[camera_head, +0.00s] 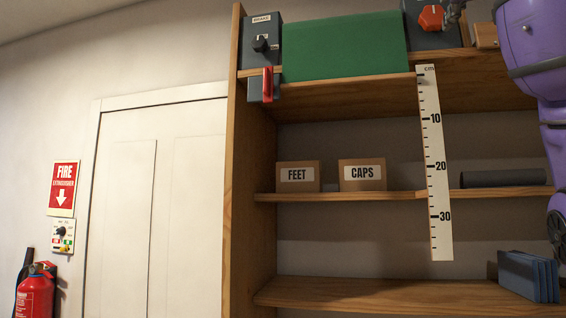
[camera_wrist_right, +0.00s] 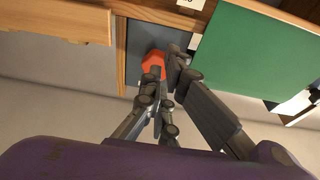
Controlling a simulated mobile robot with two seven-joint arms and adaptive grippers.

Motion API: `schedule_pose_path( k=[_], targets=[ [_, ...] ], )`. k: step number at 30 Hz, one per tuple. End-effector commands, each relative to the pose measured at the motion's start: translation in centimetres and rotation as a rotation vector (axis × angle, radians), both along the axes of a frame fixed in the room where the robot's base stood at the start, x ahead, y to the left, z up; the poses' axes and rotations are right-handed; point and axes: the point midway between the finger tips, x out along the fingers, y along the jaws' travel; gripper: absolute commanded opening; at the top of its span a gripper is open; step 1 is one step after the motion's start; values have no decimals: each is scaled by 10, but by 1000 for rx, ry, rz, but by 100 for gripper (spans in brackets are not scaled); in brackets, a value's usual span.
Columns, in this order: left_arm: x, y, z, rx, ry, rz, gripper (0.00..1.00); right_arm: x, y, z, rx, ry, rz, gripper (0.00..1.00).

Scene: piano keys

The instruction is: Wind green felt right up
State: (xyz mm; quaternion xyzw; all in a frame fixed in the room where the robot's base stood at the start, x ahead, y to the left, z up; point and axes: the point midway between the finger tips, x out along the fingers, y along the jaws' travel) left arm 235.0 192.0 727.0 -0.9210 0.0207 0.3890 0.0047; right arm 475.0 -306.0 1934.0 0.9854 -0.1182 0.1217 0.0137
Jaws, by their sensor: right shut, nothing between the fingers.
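The green felt (camera_head: 345,48) is a flat sheet at the top shelf. Its lower edge lies near the top of the cm scale (camera_head: 434,165). It also shows in the right wrist view (camera_wrist_right: 255,50). An orange-red knob (camera_head: 431,18) sits on a dark housing (camera_head: 425,40) right of the felt. My right gripper (camera_head: 453,12) is beside the knob, its upper part cut off by the frame. In the wrist view its fingers (camera_wrist_right: 168,75) are shut and empty, close against the knob (camera_wrist_right: 153,63); I cannot tell whether they touch. My left gripper is out of view.
A dark box labelled BRAKE (camera_head: 262,30) with a black knob and a red lever (camera_head: 267,84) stands left of the felt. Boxes marked FEET (camera_head: 297,176) and CAPS (camera_head: 362,174) and a dark roll (camera_head: 503,178) are on the middle shelf. Blue-grey slabs (camera_head: 528,276) stand below.

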Motion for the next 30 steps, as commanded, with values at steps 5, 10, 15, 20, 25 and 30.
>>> schedule_pose_path(
  k=[5, 10, 15, 20, 25, 30],
  targets=[
    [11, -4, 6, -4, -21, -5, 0, 11, -2, 1, -3, -1, 1, 0],
    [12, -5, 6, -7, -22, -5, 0, 32, -7, 1, -2, -2, 2, 0],
    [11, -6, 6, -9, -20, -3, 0, 51, -11, 1, -2, -3, 3, 0],
    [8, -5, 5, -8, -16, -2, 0, 63, -14, 2, -3, -3, 3, 0],
    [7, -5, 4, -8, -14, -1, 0, 67, -15, 2, -3, -4, 3, 0],
    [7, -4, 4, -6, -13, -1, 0, 67, -15, 1, -3, -4, 3, 0]
  ],
)
